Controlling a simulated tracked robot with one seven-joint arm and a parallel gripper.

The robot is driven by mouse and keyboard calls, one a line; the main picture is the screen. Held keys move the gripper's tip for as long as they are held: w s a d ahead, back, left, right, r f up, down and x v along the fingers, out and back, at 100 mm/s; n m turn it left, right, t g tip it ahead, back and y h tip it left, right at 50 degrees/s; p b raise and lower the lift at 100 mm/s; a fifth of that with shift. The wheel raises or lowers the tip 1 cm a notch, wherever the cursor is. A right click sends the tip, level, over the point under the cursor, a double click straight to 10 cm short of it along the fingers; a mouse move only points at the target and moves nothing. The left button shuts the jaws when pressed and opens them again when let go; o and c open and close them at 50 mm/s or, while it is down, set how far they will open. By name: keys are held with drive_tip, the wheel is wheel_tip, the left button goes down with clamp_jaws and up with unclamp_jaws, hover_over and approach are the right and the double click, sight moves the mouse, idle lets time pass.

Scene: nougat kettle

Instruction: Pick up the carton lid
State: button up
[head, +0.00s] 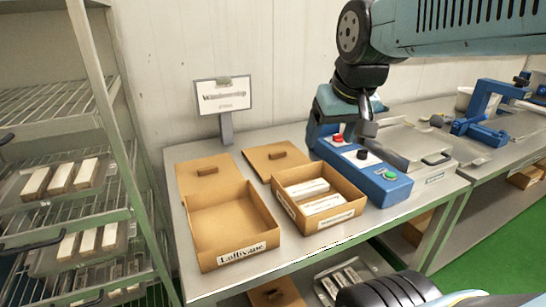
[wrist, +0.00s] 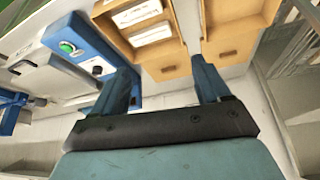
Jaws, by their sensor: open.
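Two flat brown carton lids with small raised handles lie on the steel table: a left lid (head: 190,182) and a right lid (head: 258,160). They also show in the wrist view, the right lid (wrist: 180,72) between my fingers in the picture and the left lid (wrist: 233,56) beside the right finger. An empty carton (head: 215,193) and a carton of white bars (head: 322,222) stand in front of them. My gripper (head: 358,148) is open and empty, above the blue device, to the right of both lids in the head view.
A blue device (head: 397,190) with buttons stands right of the cartons, with a steel tray (head: 425,148) beyond it. A sign (head: 224,97) stands behind the lids. A rack (head: 75,115) with trays of bars is at the left. The wall is close behind.

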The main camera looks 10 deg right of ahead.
drive_tip(key=o, duration=0.4)
drive_tip(key=shift+g, duration=0.7)
drive_tip(key=w, duration=0.3)
drive_tip(key=w+r, duration=0.1)
drive_tip(key=w, duration=0.2)
drive_tip(key=w+r, duration=0.1)
drive_tip(key=w, duration=0.3)
drive_tip(key=shift+w, duration=0.1)
drive_tip(key=n+g, duration=0.2)
drive_tip(key=g, duration=0.2)
hover_over(278, 152)
drive_tip(key=f, duration=2.2)
drive_tip(key=shift+w+a+f, duration=0.15)
drive_tip(key=shift+w+a, duration=0.05)
drive_tip(key=shift+a, duration=0.15)
drive_tip(key=shift+s+d+f, duration=0.1)
drive_tip(key=shift+d+f, duration=0.05)
drive_tip(key=shift+f, duration=1.2)
drive_tip(key=shift+s+d+f, duration=0.1)
drive_tip(key=shift+d+f, duration=0.05)
drive_tip(key=shift+f, duration=1.15)
